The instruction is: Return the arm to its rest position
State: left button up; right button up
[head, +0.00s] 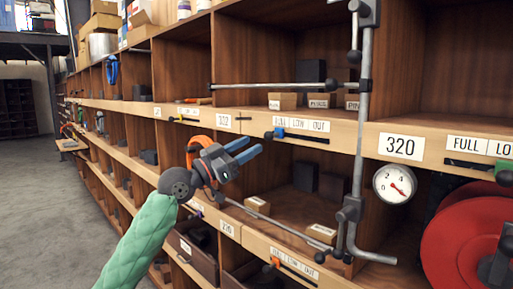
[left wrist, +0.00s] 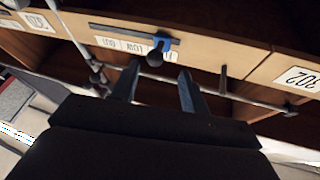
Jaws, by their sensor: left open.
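My left arm, in a green sleeve, reaches up from the bottom of the head view. My left gripper (head: 246,150) has blue fingers and is open and empty, in front of the shelf fronts. The left wrist view also shows the open fingers (left wrist: 157,85), with a blue slider with a dark knob (left wrist: 157,50) beyond the gap between them. The grey pipe assembly (head: 360,130) with dark joints stands to the right of the gripper, apart from it in the head view. A round gauge (head: 395,183) sits beside the pipe. My right gripper is not in view.
Wooden shelving (head: 265,50) fills the right side, with labelled edges and small boxes inside. A red reel (head: 465,240) is at lower right. An open drawer (head: 192,250) juts out below the gripper. The grey floor (head: 40,200) at left is clear.

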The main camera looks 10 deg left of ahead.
pick_arm(q)
jog(key=shift+s+a+f, duration=0.15)
jog(key=shift+s+a, duration=0.2)
jog(key=shift+a, duration=0.05)
jog(key=s+a+f+n+y, duration=0.25)
jog(key=f+y, duration=0.55)
jog(key=f, duration=0.5)
jog(key=s+a+f+n+y, duration=0.15)
jog(key=f+n+y, duration=0.4)
jog(key=f, duration=0.75)
jog(key=s+f+g+y, duration=0.2)
jog(key=s+f, duration=0.2)
jog(key=f, duration=0.4)
jog(key=s+f+g+y, duration=0.2)
jog(key=s+f, duration=0.3)
jog(key=f, duration=0.3)
jog(key=s+d+f+n+g, duration=0.1)
jog(key=s+d+f+g, duration=0.1)
jog(key=s+f, duration=1.1)
jog(key=s+d+f+n+g+h, duration=0.1)
jog(key=s+f+g, duration=0.4)
jog(key=s+f, duration=0.8)
jog(key=s, duration=0.5)
jog(key=shift+s+d+n, duration=0.15)
jog(key=shift+d+n, duration=0.15)
jog(key=shift+d, duration=0.05)
jog(key=shift+f, duration=0.1)
